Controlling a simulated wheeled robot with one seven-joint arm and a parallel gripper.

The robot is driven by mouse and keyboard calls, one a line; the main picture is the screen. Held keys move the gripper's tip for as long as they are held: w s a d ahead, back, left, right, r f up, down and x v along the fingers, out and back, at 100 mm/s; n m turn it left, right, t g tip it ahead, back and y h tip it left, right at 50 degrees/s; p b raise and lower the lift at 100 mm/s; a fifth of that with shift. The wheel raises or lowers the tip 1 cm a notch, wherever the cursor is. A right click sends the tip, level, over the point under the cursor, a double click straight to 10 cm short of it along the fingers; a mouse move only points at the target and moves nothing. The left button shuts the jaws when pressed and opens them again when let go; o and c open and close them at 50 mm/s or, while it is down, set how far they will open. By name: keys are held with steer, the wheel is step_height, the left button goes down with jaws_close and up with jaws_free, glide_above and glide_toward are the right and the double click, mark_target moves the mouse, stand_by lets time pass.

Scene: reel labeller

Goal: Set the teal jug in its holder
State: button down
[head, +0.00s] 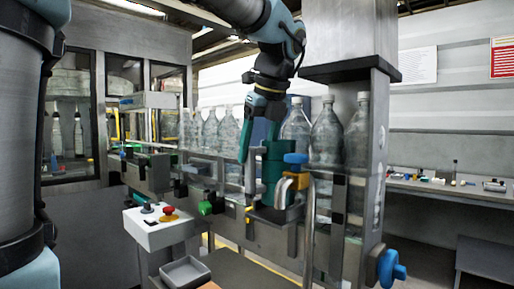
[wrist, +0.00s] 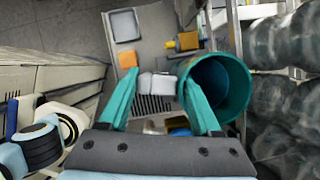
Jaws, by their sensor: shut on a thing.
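The teal jug (head: 274,168) is upright in the middle of the head view, just above or on a dark ledge (head: 266,214) at the machine's front. I cannot tell whether it touches the ledge, or for certain which part is its holder. My gripper (head: 250,140) comes down from above on the jug's left side, shut on it. In the wrist view the jug (wrist: 222,88) is open-topped, with its mouth facing the camera. It lies against the right finger of my gripper (wrist: 160,108). The exact grip point is hidden.
A blue knob (head: 295,158) on bent metal pipes stands close to the jug's right. Clear bottles (head: 327,130) line the conveyor behind. A control box (head: 158,226) with a red button and a small grey tray (head: 185,271) are at front left. A blue handle (head: 391,268) juts out at right.

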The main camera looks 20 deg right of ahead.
steer(key=shift+f+b, duration=0.4)
steer(key=shift+f, duration=0.55)
jaws_free()
steer(key=v, duration=1)
steer(key=shift+s+r, duration=0.2)
steer(key=shift+r, duration=0.1)
